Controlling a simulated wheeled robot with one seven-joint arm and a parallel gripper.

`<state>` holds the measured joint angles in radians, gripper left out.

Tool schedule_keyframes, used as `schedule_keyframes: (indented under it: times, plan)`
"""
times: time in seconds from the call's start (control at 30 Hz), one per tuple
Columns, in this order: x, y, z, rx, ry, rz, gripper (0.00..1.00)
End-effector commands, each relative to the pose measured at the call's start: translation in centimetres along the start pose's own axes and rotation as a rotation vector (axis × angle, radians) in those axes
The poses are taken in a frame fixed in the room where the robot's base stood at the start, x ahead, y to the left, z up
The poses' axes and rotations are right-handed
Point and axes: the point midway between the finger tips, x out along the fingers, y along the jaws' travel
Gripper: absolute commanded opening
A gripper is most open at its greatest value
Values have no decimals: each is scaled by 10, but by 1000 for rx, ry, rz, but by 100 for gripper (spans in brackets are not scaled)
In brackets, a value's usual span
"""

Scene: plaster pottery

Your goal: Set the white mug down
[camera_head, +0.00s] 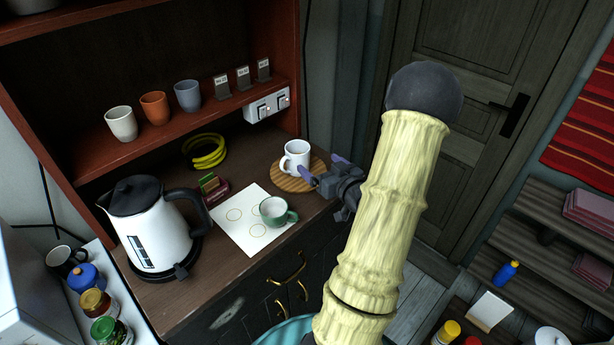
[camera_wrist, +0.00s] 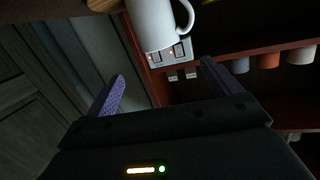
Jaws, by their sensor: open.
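The white mug (camera_head: 296,157) stands upright on a round wooden board (camera_head: 287,181) on the dark wooden counter, near its right end. In the wrist view the white mug (camera_wrist: 158,24) shows beyond the fingertips, with its handle to the right and part of it cut off by the frame's top edge. My gripper (camera_head: 322,168) is open beside the mug, on its right. In the wrist view the gripper's purple fingers (camera_wrist: 160,70) are spread with nothing between them.
A green mug (camera_head: 273,212) stands on a white sheet with ring marks (camera_head: 240,243). A white kettle (camera_head: 152,230) stands to the left. A yellow coil (camera_head: 205,151) lies behind. Several cups stand on the red shelf (camera_head: 150,136) above the counter.

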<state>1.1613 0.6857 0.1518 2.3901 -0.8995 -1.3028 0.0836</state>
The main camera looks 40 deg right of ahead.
Motion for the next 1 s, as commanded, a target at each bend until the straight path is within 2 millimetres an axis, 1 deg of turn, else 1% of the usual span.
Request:
schedule_keyframes:
  times: [0.17,0.27,0.37,0.47,0.6,0.67,0.77,0.8,0.87,0.9,0.97,1.0]
  plan:
    - [3,-4,0,-4,-9,-6,90]
    - [10,-14,2,-23,-56,-8,90]
    - [20,-33,6,-56,-149,-6,90]
    - [29,-59,10,-99,-273,1,90]
    - [30,-99,17,-150,-448,17,90]
    - [26,-117,18,-167,-518,22,90]
    - [15,-147,22,-187,-634,29,90]
    - [8,-160,23,-192,-678,30,90]
    - [-3,-179,25,-199,-745,28,90]
    - [-12,-192,26,-201,-789,26,90]
    - [-28,-212,27,-204,-855,18,90]
    - [-39,-225,28,-203,-899,12,90]
